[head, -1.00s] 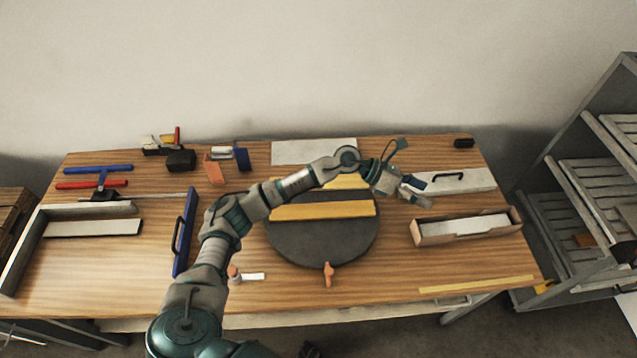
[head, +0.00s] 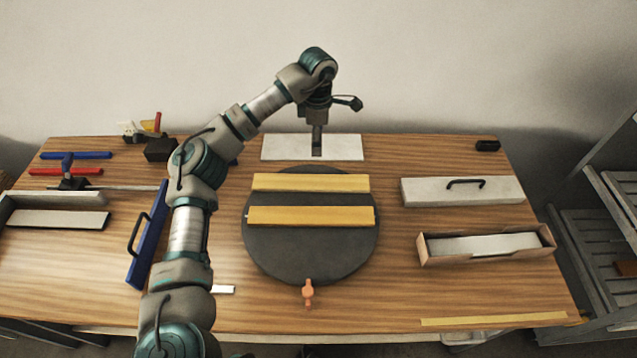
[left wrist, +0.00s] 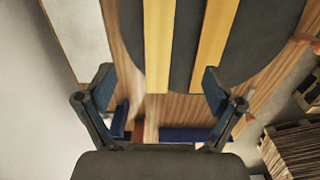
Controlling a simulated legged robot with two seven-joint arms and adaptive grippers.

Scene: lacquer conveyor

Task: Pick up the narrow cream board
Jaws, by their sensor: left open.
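Two pale narrow boards could be the cream one, and I cannot tell which. One (head: 58,219) lies flat at the left of the table in front of a pale angled frame. The other (head: 483,244) lies inside an open tan box at the right. My left gripper (head: 317,147) points down at the back of the table, over a wide white panel (head: 280,148). In the left wrist view the left gripper (left wrist: 158,92) has its fingers wide apart with nothing between them. My right gripper is in neither view.
A dark round turntable (head: 310,250) carries two yellow strips (head: 311,215). A blue handled piece (head: 149,238) stands left of it, near my arm. The tan box (head: 425,254), a white handled lid (head: 420,192) and a black block (head: 487,146) are at right. Shelving stands at far right.

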